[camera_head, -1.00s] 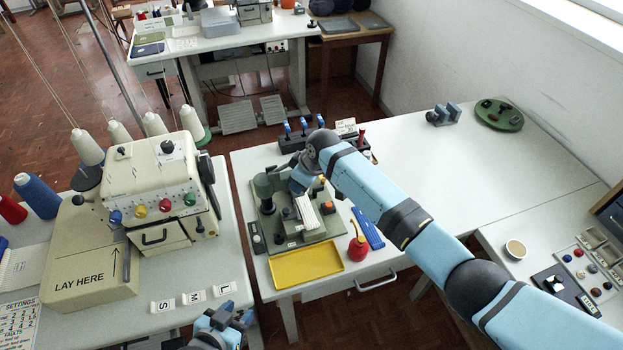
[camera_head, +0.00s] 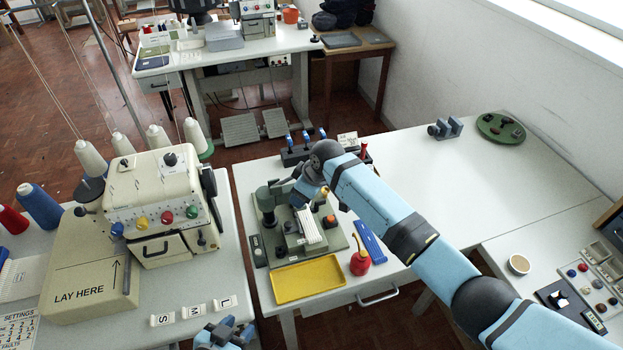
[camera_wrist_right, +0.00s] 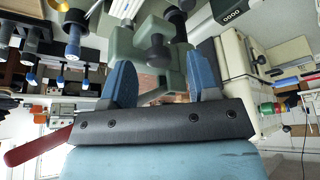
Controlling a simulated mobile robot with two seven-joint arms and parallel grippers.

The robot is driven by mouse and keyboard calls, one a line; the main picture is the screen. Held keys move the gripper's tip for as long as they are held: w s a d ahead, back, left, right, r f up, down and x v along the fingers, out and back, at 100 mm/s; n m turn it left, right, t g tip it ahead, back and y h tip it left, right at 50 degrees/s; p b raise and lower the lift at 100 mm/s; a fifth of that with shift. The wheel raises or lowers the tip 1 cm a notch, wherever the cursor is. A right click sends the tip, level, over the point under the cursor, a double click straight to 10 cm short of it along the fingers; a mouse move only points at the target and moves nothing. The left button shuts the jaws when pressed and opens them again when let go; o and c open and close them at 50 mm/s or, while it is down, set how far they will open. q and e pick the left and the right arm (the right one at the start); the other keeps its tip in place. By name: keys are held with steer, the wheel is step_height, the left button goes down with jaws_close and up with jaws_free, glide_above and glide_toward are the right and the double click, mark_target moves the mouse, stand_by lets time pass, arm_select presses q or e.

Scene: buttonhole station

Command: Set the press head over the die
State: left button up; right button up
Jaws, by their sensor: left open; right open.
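The green press (camera_head: 268,205) stands on its base plate (camera_head: 276,256) on the middle table. Its upright dark cylinder is at the left, and a pale ribbed block (camera_head: 311,228) sits at its front. My right gripper (camera_head: 299,194) is at the back of the press, partly hidden by its own wrist. In the right wrist view its two blue fingers (camera_wrist_right: 160,82) are apart, with a green press part (camera_wrist_right: 150,45) beyond and between them; I cannot tell whether they touch it. I cannot tell the die apart. My left gripper (camera_head: 228,332) is open and empty at the bottom edge.
A yellow tray (camera_head: 308,280), red oil can (camera_head: 360,257) and blue strip (camera_head: 370,242) lie around the press front. Blue-topped tools in a rack (camera_head: 296,153) stand behind it. A cream sewing machine (camera_head: 160,205) is on the left table.

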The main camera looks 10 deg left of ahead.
steer(key=b+v, duration=0.1)
steer(key=v, duration=1.1)
steer(key=shift+r, duration=0.2)
